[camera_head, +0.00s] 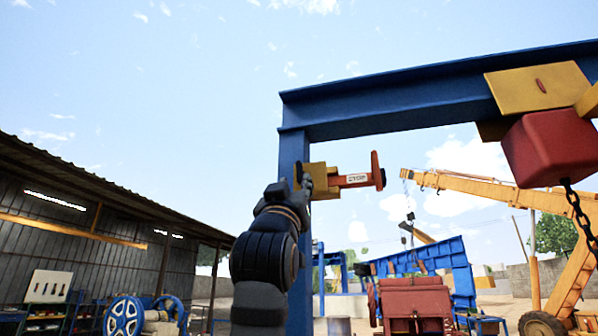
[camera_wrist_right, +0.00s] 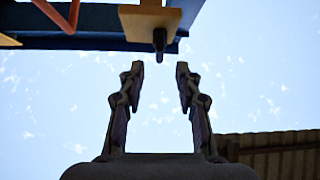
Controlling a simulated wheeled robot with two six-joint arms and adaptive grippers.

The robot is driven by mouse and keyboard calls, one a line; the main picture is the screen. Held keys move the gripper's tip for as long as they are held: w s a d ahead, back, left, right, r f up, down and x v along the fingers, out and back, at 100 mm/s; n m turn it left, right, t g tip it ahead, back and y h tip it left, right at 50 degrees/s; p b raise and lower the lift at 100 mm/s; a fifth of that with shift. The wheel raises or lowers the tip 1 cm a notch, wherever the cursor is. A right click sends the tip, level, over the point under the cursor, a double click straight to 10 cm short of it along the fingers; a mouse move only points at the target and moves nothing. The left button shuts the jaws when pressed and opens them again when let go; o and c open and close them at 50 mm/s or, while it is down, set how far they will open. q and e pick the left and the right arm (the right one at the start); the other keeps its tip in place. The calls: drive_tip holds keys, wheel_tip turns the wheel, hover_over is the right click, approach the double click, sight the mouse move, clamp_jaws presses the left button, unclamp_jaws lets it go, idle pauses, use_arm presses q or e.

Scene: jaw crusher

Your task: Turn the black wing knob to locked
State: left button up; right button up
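The black wing knob (camera_wrist_right: 159,40) hangs from the underside edge of a yellow block (camera_wrist_right: 135,22) in the right wrist view. It points down between and just beyond my fingertips, with no contact visible. My right gripper (camera_wrist_right: 160,68) is open and empty, one finger on each side of the knob's line. In the head view my right gripper (camera_head: 305,183) is at the left side of the yellow block (camera_head: 322,172) on the blue post; the knob cannot be made out there. Whether the knob is locked cannot be told. My left gripper is in neither view.
An orange-red lever (camera_head: 358,180) with a STOP label sticks out right from the yellow block. A blue frame (camera_head: 390,104) runs overhead. A red block (camera_head: 552,146) with a chain hangs at the right. Open sky lies left of the post.

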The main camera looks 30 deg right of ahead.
sight(299, 174)
drive_tip(key=p+x, duration=0.3)
drive_tip(key=x, duration=0.4)
drive_tip(key=shift+d, duration=0.1)
drive_tip(key=shift+w+d+r, duration=0.15)
drive_tip(key=shift+r, duration=0.1)
drive_tip(key=shift+c, duration=0.4)
